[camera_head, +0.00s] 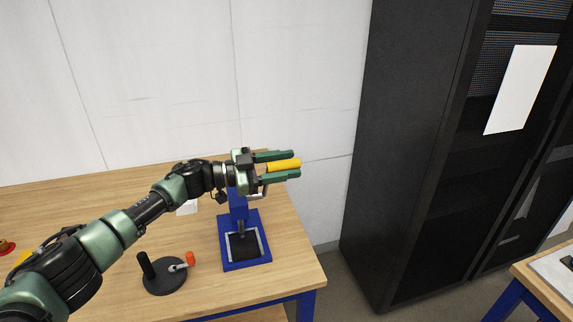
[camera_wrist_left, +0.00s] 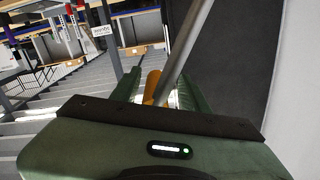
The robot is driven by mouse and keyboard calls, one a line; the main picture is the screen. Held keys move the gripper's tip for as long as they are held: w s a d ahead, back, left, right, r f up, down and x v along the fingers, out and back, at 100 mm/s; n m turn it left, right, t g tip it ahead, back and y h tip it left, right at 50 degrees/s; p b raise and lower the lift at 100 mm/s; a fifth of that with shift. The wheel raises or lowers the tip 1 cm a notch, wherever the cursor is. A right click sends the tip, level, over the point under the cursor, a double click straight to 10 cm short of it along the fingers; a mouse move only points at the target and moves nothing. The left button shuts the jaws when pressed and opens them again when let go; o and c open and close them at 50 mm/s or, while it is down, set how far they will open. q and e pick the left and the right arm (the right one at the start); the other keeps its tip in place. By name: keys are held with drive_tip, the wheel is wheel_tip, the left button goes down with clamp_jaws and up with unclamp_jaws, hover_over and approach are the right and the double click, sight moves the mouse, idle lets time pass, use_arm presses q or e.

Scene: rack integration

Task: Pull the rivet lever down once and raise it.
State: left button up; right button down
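The blue rivet press (camera_head: 239,208) stands near the right end of the wooden table, with a dark pad (camera_head: 244,246) in its base. Its lever grip (camera_head: 287,165) is a yellow-orange cylinder, raised high above the base. My left gripper (camera_head: 278,166) is around the grip, with one green finger on either side. In the left wrist view the orange grip (camera_wrist_left: 152,87) lies between the fingers, and a light gap shows beside it, so the gripper looks open. A grey rod (camera_wrist_left: 186,47) crosses this view in front of the grip. My right gripper is out of view.
A round black fixture (camera_head: 165,283) with a black post and a red-orange knob (camera_head: 190,258) stands left of the press. A tall black rack cabinet (camera_head: 412,130) is to the right, past a floor gap. Another table (camera_head: 545,290) is at the lower right.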

use_arm(q)
drive_tip(key=shift+s+a, duration=0.25)
drive_tip(key=shift+a, duration=0.15)
drive_tip(key=b+v, duration=0.2)
drive_tip(key=v, duration=0.4)
drive_tip(key=shift+a+b, duration=0.35)
drive_tip(key=shift+a, duration=0.05)
